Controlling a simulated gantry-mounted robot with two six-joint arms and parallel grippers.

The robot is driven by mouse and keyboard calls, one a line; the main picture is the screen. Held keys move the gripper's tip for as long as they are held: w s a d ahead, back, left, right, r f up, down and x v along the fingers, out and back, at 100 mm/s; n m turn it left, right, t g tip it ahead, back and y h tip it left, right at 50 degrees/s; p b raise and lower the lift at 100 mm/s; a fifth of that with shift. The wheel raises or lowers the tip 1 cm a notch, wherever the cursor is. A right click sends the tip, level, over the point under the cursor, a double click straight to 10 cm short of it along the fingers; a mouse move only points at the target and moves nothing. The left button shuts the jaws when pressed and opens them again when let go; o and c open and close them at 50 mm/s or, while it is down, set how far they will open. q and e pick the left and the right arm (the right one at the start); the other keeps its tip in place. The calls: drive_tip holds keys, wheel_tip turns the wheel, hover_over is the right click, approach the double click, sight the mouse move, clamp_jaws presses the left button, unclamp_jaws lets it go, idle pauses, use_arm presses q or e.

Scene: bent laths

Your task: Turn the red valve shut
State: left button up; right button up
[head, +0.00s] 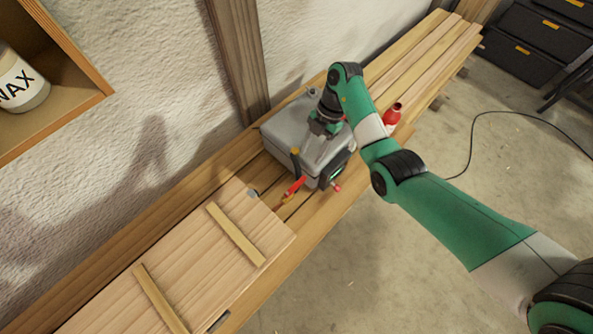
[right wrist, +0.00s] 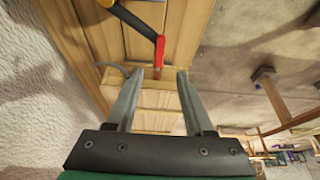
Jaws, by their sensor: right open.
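The red valve handle (head: 294,186) is a short red lever at the near lower corner of a grey metal tank (head: 283,135) on the wooden bench. My right gripper (head: 317,148) reaches in from the right over the tank. In the right wrist view its two grey fingers (right wrist: 160,72) are apart with nothing held between them. Whether they touch the lever I cannot tell. My left gripper is out of view.
A wooden panel with two battens (head: 200,270) lies on the bench, left of the tank. A red bottle (head: 392,115) stands behind my right arm. Long laths (head: 425,55) lie at the far end. A shelf holds a wax jar (head: 20,82). The floor at right is mostly clear.

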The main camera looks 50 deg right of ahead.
sight(300, 182)
drive_tip(key=b+x, duration=0.3)
drive_tip(key=x, duration=0.8)
drive_tip(key=shift+f+b, duration=0.25)
drive_tip(key=shift+b, duration=0.1)
clamp_jaws()
idle(0.9)
